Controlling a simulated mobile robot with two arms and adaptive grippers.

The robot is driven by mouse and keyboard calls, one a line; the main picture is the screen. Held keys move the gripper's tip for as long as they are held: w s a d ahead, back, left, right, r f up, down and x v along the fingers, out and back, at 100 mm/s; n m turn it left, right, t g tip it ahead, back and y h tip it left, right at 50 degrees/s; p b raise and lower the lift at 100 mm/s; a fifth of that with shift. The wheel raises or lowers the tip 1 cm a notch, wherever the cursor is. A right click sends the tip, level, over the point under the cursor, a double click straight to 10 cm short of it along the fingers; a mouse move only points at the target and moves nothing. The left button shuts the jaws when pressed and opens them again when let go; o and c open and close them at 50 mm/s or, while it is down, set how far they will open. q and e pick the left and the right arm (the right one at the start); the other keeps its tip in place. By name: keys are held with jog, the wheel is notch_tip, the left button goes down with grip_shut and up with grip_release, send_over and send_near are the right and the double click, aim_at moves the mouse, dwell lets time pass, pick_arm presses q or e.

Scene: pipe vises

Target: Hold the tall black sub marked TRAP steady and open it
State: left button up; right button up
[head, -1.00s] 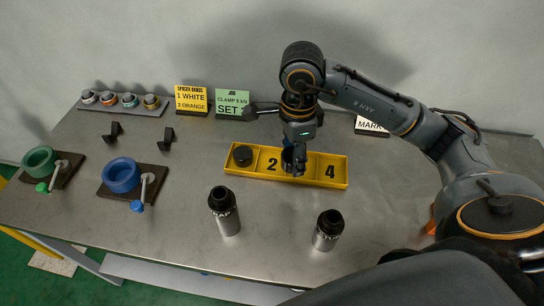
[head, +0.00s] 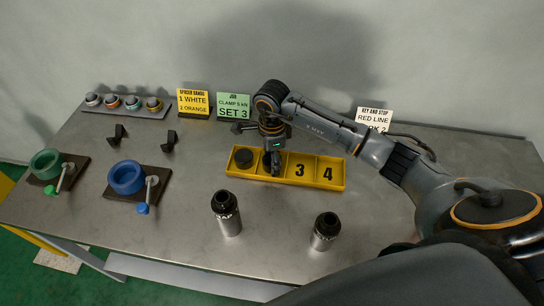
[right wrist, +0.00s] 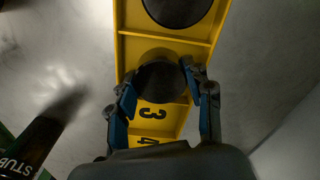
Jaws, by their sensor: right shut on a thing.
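The taller sub (head: 227,215) stands upright on the table near the front, with a black upper part, a silver lower part and partly legible lettering ending in "AP". Its top shows a dark round recess. My right gripper (head: 273,168) is behind and right of it, over slot 2 of the yellow tray (head: 322,184). In the right wrist view its fingers are shut on a round black cap (right wrist: 160,84). Whether the cap touches the tray floor cannot be told. My left gripper is not in view.
A shorter sub (head: 326,230) stands to the right. A dark sub marked STUB (right wrist: 30,150) shows in the right wrist view. Another black disc (head: 243,157) lies in slot 1; slots 3 and 4 are empty. Green (head: 46,163) and blue vises (head: 127,177) stand at left.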

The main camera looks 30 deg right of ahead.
jog(key=shift+f, duration=0.15)
jog(key=o, duration=1)
jog(key=shift+r, duration=0.35)
notch_tip(320, 180, up, 12)
jog(key=b, duration=0.2)
jog(key=shift+f, duration=0.15)
